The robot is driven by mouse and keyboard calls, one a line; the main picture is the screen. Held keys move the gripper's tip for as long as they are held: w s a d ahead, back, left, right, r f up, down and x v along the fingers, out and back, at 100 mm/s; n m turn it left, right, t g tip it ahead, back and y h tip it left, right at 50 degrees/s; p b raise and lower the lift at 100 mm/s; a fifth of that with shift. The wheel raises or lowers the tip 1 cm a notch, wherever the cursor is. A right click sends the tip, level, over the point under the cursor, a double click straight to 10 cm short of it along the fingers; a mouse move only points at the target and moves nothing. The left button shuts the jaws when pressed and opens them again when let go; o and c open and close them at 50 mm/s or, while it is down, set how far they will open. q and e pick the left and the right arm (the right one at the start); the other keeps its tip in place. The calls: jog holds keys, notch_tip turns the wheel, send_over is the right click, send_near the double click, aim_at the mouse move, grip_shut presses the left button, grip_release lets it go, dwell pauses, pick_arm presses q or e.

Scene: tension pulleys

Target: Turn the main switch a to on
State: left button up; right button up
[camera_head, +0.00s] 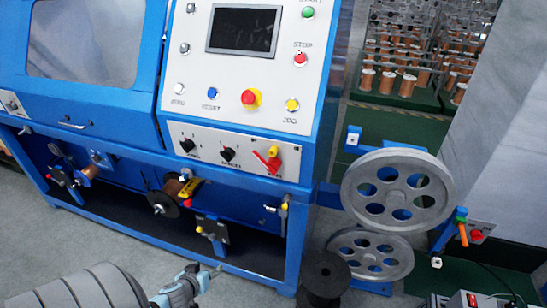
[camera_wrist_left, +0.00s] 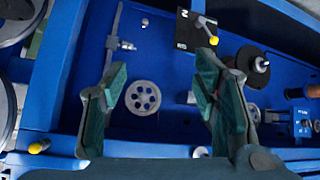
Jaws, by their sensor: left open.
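The blue machine has a white lower control strip (camera_head: 237,150) with a red rotary switch (camera_head: 268,158) at its right end, which looks like the main switch. Its red handle lies at a slant; I cannot read its marks. My left gripper (camera_head: 204,277) is at the bottom of the head view, low in front of the machine and well below the switch. In the left wrist view its two fingers (camera_wrist_left: 161,75) are spread apart with nothing between them. That view looks into the lower bay, and the red switch does not show there. My right gripper is not in view.
Two black knobs (camera_head: 227,154) sit left of the red switch. A red-yellow emergency button (camera_head: 250,98) is above it. Large grey pulleys (camera_head: 398,190) stand at the right, with a black spool (camera_head: 325,274) on the floor. A small grey wheel (camera_wrist_left: 142,97) lies beyond the fingers.

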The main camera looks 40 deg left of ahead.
pick_arm(q)
jog(key=w+r+n+t+p, duration=0.1)
jog(key=w+r+t, duration=0.15)
jog(key=r, duration=0.45)
jog(key=w+r+n+t, duration=0.1)
jog(key=w+r, duration=0.3)
jog(key=r, duration=0.3)
jog(key=n+t+h+p, duration=0.2)
jog(key=n+t+h, duration=0.1)
jog(key=t, duration=0.1)
send_near(269, 170)
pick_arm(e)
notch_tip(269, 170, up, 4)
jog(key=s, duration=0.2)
pick_arm(q)
jog(key=b+x, duration=0.5)
jog(key=x, duration=0.4)
jog(key=shift+w+f, duration=0.15)
jog(key=shift+w, duration=0.8)
jog(key=shift+a, duration=0.1)
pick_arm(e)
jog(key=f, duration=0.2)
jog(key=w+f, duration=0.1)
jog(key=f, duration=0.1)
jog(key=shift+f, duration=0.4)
pick_arm(q)
grip_shut()
